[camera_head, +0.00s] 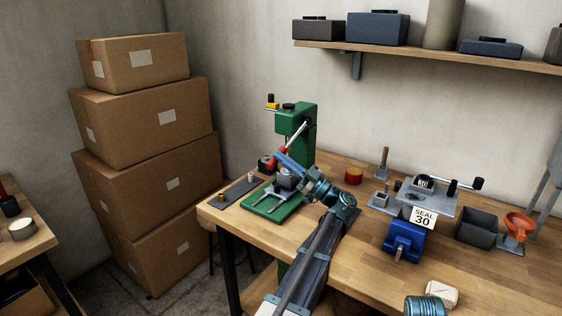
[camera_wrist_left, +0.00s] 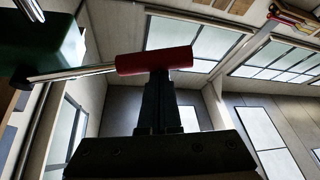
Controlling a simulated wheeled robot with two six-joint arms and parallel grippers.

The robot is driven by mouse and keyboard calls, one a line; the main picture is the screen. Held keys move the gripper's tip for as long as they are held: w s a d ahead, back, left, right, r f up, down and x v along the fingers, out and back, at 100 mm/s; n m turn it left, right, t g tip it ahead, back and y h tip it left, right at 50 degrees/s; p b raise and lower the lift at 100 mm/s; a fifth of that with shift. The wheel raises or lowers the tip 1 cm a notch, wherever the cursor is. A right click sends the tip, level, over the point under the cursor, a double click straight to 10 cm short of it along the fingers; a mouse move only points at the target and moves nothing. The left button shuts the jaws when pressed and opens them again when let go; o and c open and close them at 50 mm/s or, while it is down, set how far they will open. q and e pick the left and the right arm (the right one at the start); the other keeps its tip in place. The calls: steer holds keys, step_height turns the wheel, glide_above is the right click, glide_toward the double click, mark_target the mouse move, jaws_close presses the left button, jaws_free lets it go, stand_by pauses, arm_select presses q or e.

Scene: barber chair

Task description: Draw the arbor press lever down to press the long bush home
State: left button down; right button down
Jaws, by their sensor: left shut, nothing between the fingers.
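The green arbor press (camera_head: 296,121) stands at the back left of the bench. Its silver lever (camera_head: 297,134) slopes down to the left to a red handle (camera_head: 278,155). The red handle (camera_wrist_left: 154,61) lies across my left fingertips in the wrist view. My left gripper (camera_head: 281,158) is at the handle, its fingers (camera_wrist_left: 158,82) shut and empty. I cannot tell whether the fingertips touch the handle or are just short of it. My gripper and wrist hide much of the press's lower front, and I cannot make out the long bush there.
A dark mat (camera_head: 240,189) with small brass pieces lies left of the press. Stacked cartons (camera_head: 147,160) stand beyond the bench's left edge.

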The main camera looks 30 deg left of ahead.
arm_select(q)
steer(key=shift+w+f, duration=0.15)
steer(key=shift+f, duration=0.1)
steer(key=shift+r, duration=0.15)
steer(key=d+f+b, duration=0.1)
steer(key=d, duration=0.8)
steer(key=shift+s+d+f, duration=0.15)
steer(key=shift+s+d, duration=0.1)
stand_by(0.4)
